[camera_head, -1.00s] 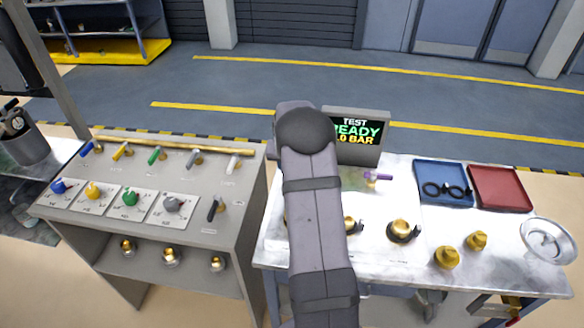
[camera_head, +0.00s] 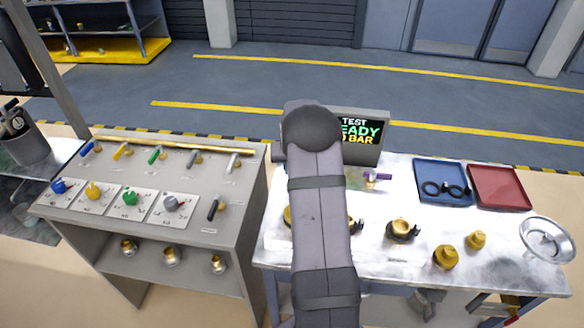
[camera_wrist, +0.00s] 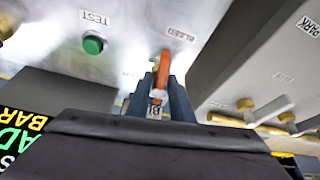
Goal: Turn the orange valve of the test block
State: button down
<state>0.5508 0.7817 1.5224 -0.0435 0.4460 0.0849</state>
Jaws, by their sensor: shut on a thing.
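The orange valve handle (camera_wrist: 163,68) of the test block shows in the wrist view, beside a "BLEED" label on a pale panel. My gripper (camera_wrist: 160,88) has its two dark fingers on either side of this handle and is shut on it. The lower part of the handle is hidden between the fingers. A green button (camera_wrist: 93,44) marked "TEST" sits on the same panel, to the left. In the head view my own arm hides the gripper and the valve. The test display (camera_head: 360,133) stands behind the arm, its left part covered, with "TEST" and "BAR" readable.
The grey valve console (camera_head: 232,235) with several coloured knobs and levers stands to the left. On the white table are a blue tray (camera_head: 425,198), a red tray (camera_head: 503,203), brass fittings (camera_head: 446,257) and a round silver dish (camera_head: 546,262).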

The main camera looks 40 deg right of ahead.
jog(key=shift+d+f+n+t+y+b, duration=0.1)
jog(key=shift+n+t+y+b, duration=0.1)
jog(key=shift+n+b, duration=0.35)
jog(key=shift+d+f+n+t+y+b, duration=0.1)
jog(key=shift+n+y+b, duration=0.15)
jog(key=shift+n, duration=0.4)
jog(key=n+y+b, duration=0.1)
jog(key=n+b, duration=0.1)
jog(key=b, duration=0.1)
jog(key=shift+d, duration=0.15)
jog(key=n+b, duration=0.1)
jog(key=n, duration=0.1)
jog(key=n+y+b, duration=0.1)
jog(key=n+b, duration=0.1)
jog(key=shift+s+d+r+y, duration=0.1)
jog(key=shift+d+y, duration=0.1)
jog(key=shift+y, duration=0.05)
jog(key=n, duration=0.1)
jog(key=n+y, duration=0.1)
jog(key=n, duration=0.1)
jog(key=shift+d+r+n, duration=0.2)
jog(key=shift+n, duration=0.1)
jog(key=shift+d+n+g+y+p, duration=0.15)
jog(key=shift+n+g+y+p, duration=0.45)
jog(key=shift+n+p, duration=0.95)
jog(key=shift+w+n+b, duration=0.2)
jog(key=shift+n+b, duration=0.1)
jog(key=shift+n, duration=0.15)
jog(key=c, duration=1.6)
grip_release()
